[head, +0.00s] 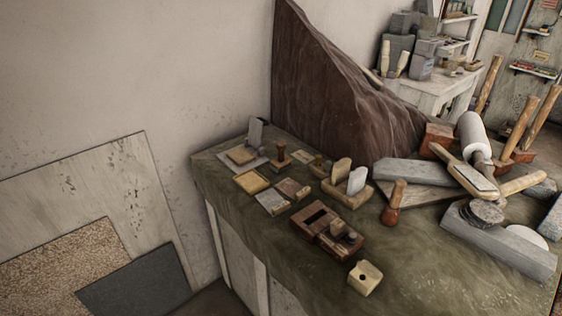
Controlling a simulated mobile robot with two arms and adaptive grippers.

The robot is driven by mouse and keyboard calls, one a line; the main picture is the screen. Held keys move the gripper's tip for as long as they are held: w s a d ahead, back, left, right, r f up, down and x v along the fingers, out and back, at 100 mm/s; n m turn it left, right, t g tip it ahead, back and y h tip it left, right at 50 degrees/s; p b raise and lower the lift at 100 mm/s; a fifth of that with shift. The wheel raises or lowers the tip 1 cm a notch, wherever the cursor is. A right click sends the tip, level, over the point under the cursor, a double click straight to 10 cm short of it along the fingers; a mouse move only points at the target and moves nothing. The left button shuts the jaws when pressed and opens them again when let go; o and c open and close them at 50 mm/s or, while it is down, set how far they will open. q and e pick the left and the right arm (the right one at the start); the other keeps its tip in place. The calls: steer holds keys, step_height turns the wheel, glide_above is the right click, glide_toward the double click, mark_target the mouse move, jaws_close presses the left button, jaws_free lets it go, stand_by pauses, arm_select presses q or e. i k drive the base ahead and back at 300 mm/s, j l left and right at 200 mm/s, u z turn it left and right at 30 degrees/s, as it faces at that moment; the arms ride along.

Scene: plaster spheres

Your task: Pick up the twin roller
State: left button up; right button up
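No item is clearly recognisable as the twin roller. The most roller-like thing is a pale cylinder (470,131) at the right of the cloth-covered bench, leaning among other tools. A wooden-handled tool with a grey flat face (473,178) lies against it, and I cannot tell whether the two are joined. The lower end of the cylinder is partly hidden by the pile. Neither of my grippers is in the head view.
The cloth-covered bench (300,245) carries several small wooden blocks and stamps, a brown-handled tool (395,202), and grey stone slabs (500,240). Mallets (519,121) stand behind the pile. A dark draped shape (340,95) rises at the back. The bench's front-right cloth is fairly clear.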

mark_target(283, 163)
steer(key=i+j+z, duration=0.2)
steer(key=j, duration=0.15)
steer(key=i+j+z, duration=0.2)
steer(key=j+z, duration=0.15)
steer(key=j, duration=0.3)
steer(key=j+z, duration=0.2)
steer(key=j, duration=0.2)
steer(key=i, duration=0.05)
